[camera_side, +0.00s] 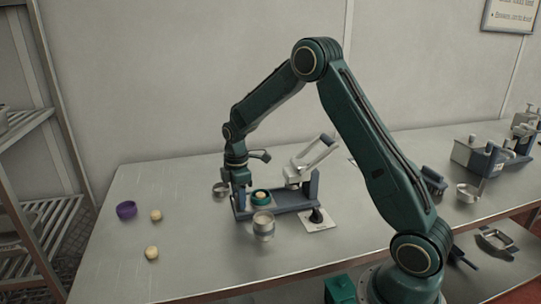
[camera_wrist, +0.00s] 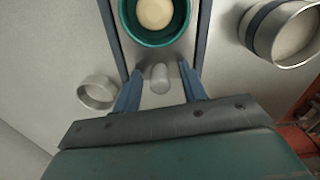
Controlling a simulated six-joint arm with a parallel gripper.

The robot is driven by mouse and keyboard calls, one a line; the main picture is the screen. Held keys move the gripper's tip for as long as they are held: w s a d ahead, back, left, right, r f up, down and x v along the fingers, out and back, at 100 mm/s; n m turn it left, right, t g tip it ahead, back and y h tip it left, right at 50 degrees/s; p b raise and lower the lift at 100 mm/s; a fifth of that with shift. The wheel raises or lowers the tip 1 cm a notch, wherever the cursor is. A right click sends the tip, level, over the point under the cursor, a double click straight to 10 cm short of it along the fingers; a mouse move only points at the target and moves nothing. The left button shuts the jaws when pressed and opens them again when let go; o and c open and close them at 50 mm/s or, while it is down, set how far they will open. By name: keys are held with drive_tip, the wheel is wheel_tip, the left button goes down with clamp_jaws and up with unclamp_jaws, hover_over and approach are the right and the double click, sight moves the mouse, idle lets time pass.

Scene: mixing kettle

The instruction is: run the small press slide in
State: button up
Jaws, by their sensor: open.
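The small press (camera_side: 285,203) stands on the table with a blue-grey base and a pale lever raised at its right end. A teal cup (camera_side: 260,197) holding a pale dough ball sits on its slide; the wrist view shows the cup (camera_wrist: 183,30) and ball (camera_wrist: 155,13) between two blue rails. A small grey knob (camera_wrist: 160,78) sticks out at the slide's near end. My gripper (camera_side: 239,206) is at the press's left end, pointing down. In the wrist view its fingers (camera_wrist: 161,72) are open, one on each side of the knob. I cannot tell whether they touch it.
A metal cup (camera_side: 263,228) stands in front of the press, and a small metal ring or cup (camera_side: 220,189) lies left of my gripper. A purple bowl (camera_side: 126,210) and two dough balls (camera_side: 152,253) are farther left. A black stamp-like tool (camera_side: 317,215) sits on a white card.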

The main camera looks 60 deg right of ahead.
sight(273, 199)
drive_tip(key=shift+c, duration=0.4)
clamp_jaws()
drive_tip(key=s+d, duration=0.7)
drive_tip(key=shift+s+d, duration=0.15)
drive_tip(key=shift+d, duration=0.1)
unclamp_jaws()
drive_tip(key=shift+s, duration=0.1)
drive_tip(key=shift+o, duration=0.4)
wheel_tip(273, 199, up, 14)
